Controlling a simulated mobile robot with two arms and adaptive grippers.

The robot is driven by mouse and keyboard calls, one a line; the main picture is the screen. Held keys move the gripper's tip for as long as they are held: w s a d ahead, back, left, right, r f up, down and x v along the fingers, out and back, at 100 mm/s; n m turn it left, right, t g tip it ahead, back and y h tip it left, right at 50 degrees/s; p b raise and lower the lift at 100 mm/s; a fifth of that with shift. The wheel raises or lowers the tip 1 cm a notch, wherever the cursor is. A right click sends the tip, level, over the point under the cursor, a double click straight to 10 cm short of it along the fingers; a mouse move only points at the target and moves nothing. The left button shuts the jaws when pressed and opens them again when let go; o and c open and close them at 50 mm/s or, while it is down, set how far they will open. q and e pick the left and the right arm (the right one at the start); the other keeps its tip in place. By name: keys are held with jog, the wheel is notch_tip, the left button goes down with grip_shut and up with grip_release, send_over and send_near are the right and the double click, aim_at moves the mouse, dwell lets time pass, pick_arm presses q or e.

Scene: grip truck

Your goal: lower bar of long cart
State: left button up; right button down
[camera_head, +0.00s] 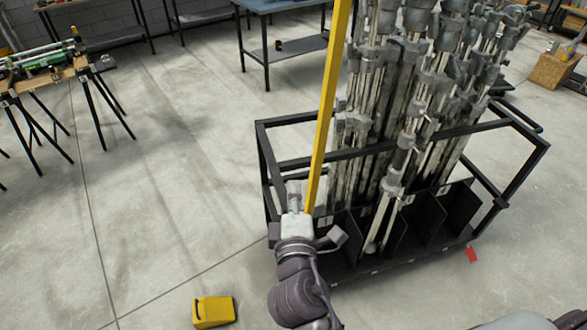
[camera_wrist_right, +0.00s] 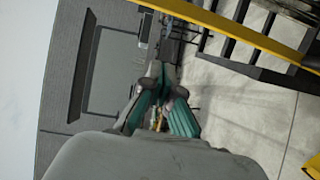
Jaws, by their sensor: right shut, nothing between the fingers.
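The long yellow bar (camera_head: 328,105) stands steeply, leaning slightly right toward its top, at the left side of the black cart (camera_head: 285,122). Its lower end passes behind or beside my right gripper (camera_head: 294,194), so how it joins the cart is hidden. In the right wrist view the yellow bar (camera_wrist_right: 235,32) crosses the upper right, beyond and apart from the fingertips. My right gripper (camera_wrist_right: 157,92), with teal finger pads, is shut and empty. My left gripper is not in view.
Several grey metal props (camera_head: 405,90) fill the cart's compartments. A yellow block (camera_head: 213,311) lies on the floor at the front. A sawhorse workbench (camera_head: 45,78) stands at left and a blue-topped table (camera_head: 275,6) behind. The floor left of the cart is mostly clear.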

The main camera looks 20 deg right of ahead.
jog(key=p+x, duration=0.2)
jog(key=x, duration=0.3)
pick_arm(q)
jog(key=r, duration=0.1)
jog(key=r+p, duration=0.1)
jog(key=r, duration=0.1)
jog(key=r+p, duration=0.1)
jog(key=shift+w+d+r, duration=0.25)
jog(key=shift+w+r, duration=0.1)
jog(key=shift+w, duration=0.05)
pick_arm(e)
send_over(316, 167)
jog(key=s+a, duration=0.1)
jog(key=a, duration=0.1)
jog(key=shift+s+f, duration=0.2)
jog(key=shift+f, duration=0.1)
